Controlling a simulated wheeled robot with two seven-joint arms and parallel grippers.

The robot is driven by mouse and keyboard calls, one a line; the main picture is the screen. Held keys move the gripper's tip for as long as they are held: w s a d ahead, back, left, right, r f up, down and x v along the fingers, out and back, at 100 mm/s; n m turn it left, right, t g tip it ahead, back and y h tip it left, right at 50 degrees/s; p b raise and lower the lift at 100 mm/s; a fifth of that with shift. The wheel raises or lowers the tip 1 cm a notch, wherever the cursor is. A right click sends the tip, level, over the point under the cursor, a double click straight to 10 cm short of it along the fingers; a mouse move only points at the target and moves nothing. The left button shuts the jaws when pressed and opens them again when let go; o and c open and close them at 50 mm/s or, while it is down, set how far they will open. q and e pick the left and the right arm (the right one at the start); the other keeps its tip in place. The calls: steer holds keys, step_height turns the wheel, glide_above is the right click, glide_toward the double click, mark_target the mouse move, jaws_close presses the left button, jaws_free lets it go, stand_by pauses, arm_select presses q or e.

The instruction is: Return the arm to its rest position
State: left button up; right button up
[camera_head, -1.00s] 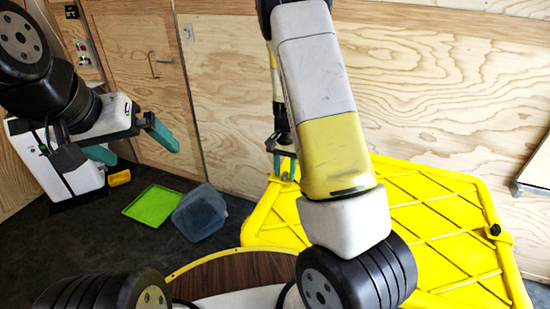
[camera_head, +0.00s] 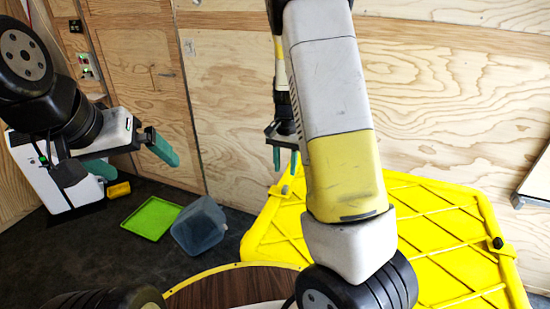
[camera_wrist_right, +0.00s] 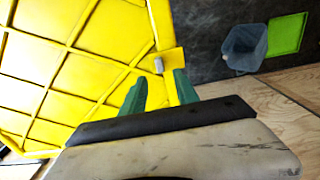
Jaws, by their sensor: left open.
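My left gripper (camera_head: 132,160) is at the left of the head view, its green fingers spread wide and nothing between them. My right arm reaches down the middle of the head view. My right gripper (camera_head: 284,160) points down beyond the arm, near the far left corner of the yellow ribbed panel (camera_head: 430,228). In the right wrist view the green fingers of the right gripper (camera_wrist_right: 160,88) are apart and empty, with the yellow panel (camera_wrist_right: 75,75) behind them. Whether they touch the panel is unclear.
A clear plastic bin (camera_head: 200,228) and a green tray (camera_head: 152,218) lie on the dark floor. A small yellow object (camera_head: 118,189) is behind them. Plywood walls (camera_head: 450,90) close the back. A ledge (camera_head: 535,182) juts in at the right.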

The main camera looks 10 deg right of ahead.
steer(key=s+a+r+n+t+y, duration=0.3)
steer(key=s+r, duration=0.7)
steer(key=r, duration=0.6)
steer(key=s+a+r+n+t, duration=0.1)
steer(key=s+r+n+t, duration=0.2)
steer(key=s, duration=1)
steer(key=shift+r+n+h, duration=0.4)
steer(key=shift+r+n, duration=0.3)
steer(key=shift+r, duration=0.85)
steer(key=shift+a, duration=0.1)
